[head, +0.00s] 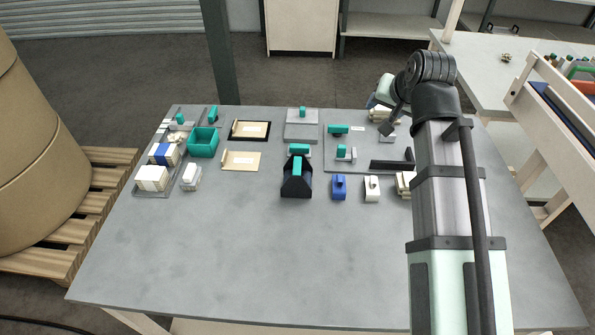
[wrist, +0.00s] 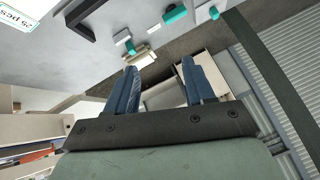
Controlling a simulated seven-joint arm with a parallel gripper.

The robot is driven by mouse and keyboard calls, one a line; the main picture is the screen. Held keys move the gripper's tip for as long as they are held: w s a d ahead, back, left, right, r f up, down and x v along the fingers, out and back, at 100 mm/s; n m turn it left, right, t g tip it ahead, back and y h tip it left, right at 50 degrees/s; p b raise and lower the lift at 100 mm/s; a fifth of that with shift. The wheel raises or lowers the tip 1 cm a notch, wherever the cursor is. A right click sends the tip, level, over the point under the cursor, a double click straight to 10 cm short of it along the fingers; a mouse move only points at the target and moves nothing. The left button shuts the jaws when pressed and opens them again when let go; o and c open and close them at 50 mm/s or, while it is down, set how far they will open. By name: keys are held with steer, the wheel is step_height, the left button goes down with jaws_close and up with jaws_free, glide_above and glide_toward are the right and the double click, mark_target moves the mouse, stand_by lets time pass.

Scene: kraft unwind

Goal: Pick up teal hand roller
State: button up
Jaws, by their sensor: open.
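My gripper (wrist: 160,66) is open and empty, its two blue-grey fingers apart. In the head view my gripper (head: 387,127) hangs above the table's far right part. Several small things have teal parts, and I cannot tell for sure which is the hand roller. A small grey piece with a teal top (wrist: 130,47) lies just beyond the left finger in the wrist view; in the head view its grey part (head: 388,138) shows below my gripper. A lying teal piece (head: 338,129) and a pale piece with a teal handle (head: 346,153) are left of my gripper.
A black angled bar (head: 390,164) lies near the grey mat's right edge. A cream block (wrist: 141,59) sits near the far edge. A black dispenser (head: 296,186), blue block (head: 339,188) and white block (head: 371,188) stand in front. The table's front is bare.

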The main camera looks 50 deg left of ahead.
mark_target(297, 167)
steer(key=s+a+f+n+h, duration=0.1)
steer(key=s+a+f+n, duration=0.15)
steer(key=s, duration=0.75)
steer(key=s+a+f+n+h, duration=0.1)
steer(key=s+a+f, duration=0.25)
steer(key=s, duration=0.75)
steer(key=shift+m, duration=0.25)
steer(key=x, duration=0.8)
steer(key=shift+w+a+f, duration=0.1)
steer(key=shift+f, duration=0.3)
steer(key=shift+s+a+x, duration=0.1)
steer(key=shift+x, duration=1.2)
steer(key=shift+s+a+x, duration=0.1)
steer(key=shift+a+x, duration=0.05)
steer(key=shift+x, duration=1.15)
jaws_close()
